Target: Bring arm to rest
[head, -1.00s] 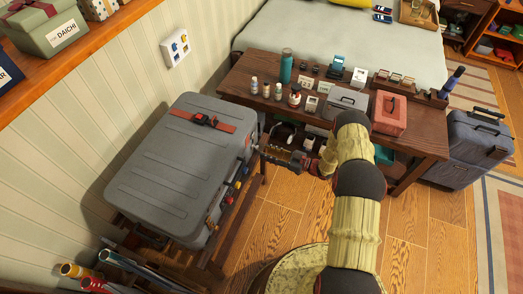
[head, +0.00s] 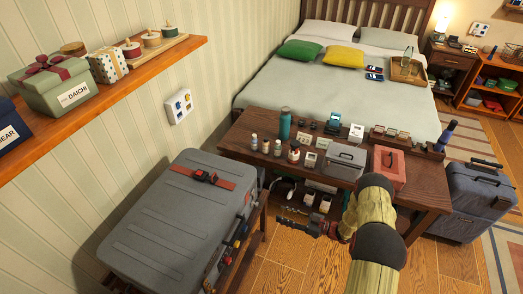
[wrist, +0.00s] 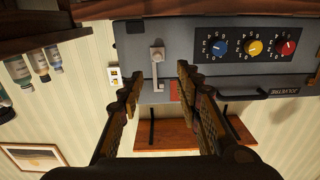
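My gripper (head: 292,221) is just right of the grey suitcase (head: 178,222) in the head view, apart from it. In the wrist view, where the room appears upside down, its two fingers (wrist: 162,80) are spread with nothing between them. Beyond them is the suitcase side (wrist: 135,45), with a metal latch (wrist: 157,68), a dark handle (wrist: 270,93) and blue (wrist: 219,47), yellow (wrist: 254,47) and red (wrist: 289,47) dials. My arm is bent at the lower right of the head view.
A dark wooden bench (head: 425,195) with bottles, a grey case (head: 345,162) and a red box (head: 389,168) stands beyond my arm. A blue suitcase (head: 475,200) is at right, a wall shelf (head: 120,90) at left. Floor (head: 285,265) shows below my gripper.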

